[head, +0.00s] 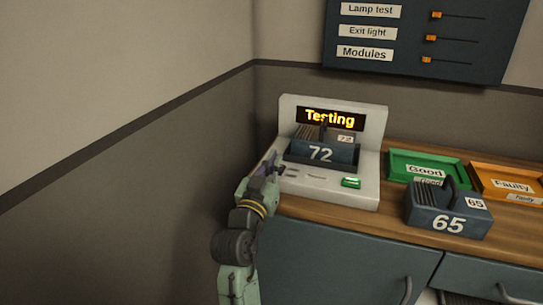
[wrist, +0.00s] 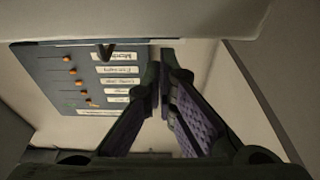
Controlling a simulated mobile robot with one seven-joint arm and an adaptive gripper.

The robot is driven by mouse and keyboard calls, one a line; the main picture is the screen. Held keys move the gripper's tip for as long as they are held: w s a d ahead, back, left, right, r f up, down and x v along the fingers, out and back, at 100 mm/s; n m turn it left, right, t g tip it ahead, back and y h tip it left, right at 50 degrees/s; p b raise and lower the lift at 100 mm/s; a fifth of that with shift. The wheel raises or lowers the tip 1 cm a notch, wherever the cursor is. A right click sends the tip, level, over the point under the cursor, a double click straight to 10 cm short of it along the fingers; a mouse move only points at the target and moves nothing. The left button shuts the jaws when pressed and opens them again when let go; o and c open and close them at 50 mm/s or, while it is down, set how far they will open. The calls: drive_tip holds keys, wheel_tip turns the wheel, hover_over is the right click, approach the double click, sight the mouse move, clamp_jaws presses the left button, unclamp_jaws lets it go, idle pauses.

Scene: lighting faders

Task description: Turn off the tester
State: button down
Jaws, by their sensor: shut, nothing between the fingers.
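The tester (head: 362,188) is a pale console on the wooden counter, with a display (head: 331,119) reading "Testing" in orange. A dark module labelled 72 (head: 321,153) sits in its slot. A green lit button (head: 351,183) is at the front right of its base, and small dark marks or controls (head: 292,173) are at the front left. My gripper (head: 272,165) is at the tester's left front edge in the head view; I cannot tell whether it touches. In the wrist view my gripper (wrist: 162,75) has its fingertips together, with nothing between them.
A second module labelled 65 (head: 449,212) stands on the counter to the right. Behind it are a green "Good" tray (head: 398,158) and an orange "Faulty" tray (head: 490,170). A wall panel with orange sliders (head: 400,75) hangs above. A wall closes off the left.

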drive_tip(key=shift+s+f, duration=0.1)
drive_tip(key=shift+f, duration=0.4)
